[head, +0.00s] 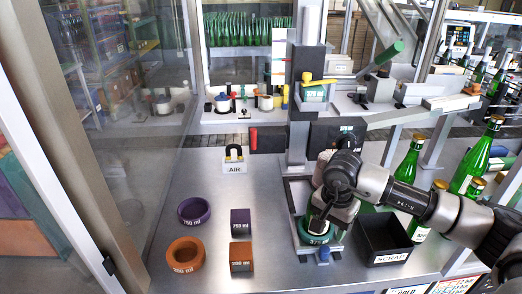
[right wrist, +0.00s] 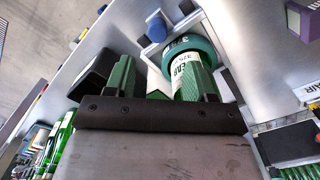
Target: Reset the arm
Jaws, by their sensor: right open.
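My right arm comes in from the right in the head view. Its gripper (head: 322,208) is over the green ring (head: 313,234) at the front of the capsuling station and hides most of what stands there. In the right wrist view my right gripper (right wrist: 158,76) has its two green fingers apart. A bottle with a white label (right wrist: 184,68) stands in the green ring (right wrist: 190,44), beside and partly behind one finger. I cannot tell whether the finger touches it. My left gripper is not in view.
A black scrap bin (head: 383,236) stands right of the station, with green bottles (head: 478,155) beyond. Purple (head: 194,209) and orange (head: 185,255) rings, purple (head: 240,222) and orange (head: 241,256) blocks and the AIR fixture (head: 234,160) sit left. Bare table lies between them.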

